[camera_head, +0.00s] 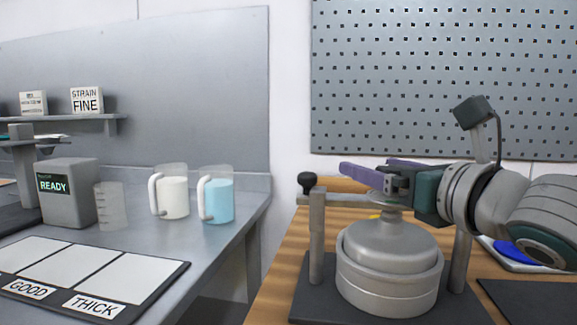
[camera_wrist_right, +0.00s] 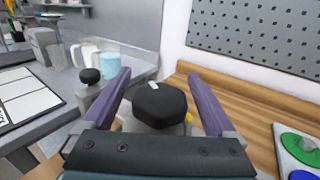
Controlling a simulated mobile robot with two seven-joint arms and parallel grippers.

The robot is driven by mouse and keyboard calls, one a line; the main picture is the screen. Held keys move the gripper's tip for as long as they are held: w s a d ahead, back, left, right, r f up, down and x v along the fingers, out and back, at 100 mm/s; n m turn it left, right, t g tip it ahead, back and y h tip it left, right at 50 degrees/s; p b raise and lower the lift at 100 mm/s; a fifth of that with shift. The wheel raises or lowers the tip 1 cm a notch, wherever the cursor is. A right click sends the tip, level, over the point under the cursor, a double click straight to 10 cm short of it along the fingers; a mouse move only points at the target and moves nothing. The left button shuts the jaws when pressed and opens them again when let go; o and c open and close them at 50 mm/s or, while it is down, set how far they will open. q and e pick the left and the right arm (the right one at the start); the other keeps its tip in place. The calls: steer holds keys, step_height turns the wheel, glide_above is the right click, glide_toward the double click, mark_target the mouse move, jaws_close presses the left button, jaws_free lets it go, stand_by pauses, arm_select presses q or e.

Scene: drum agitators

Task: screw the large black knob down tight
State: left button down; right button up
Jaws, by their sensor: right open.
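The large black knob (camera_wrist_right: 160,104) has a white mark on its top. In the right wrist view it sits between the two purple fingers of my right gripper (camera_wrist_right: 159,76), with gaps visible at its sides. In the head view my right gripper (camera_head: 366,170) is level above the grey drum (camera_head: 388,268) with its fingers open, and it hides the knob. The drum stands in a frame with a post at each side and a crossbar (camera_head: 342,199). A smaller round black knob (camera_head: 307,181) tops the left post. My left gripper is not in view.
A grey bench (camera_head: 225,240) on the left holds a white-filled jug (camera_head: 173,197), a blue-filled jug (camera_head: 217,200), a clear beaker (camera_head: 110,206) and a READY box (camera_head: 68,192). Green and blue lids (camera_wrist_right: 298,142) lie on a tray at the right. A pegboard (camera_head: 440,80) covers the wall behind.

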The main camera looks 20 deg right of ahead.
steer(key=c, duration=1.4)
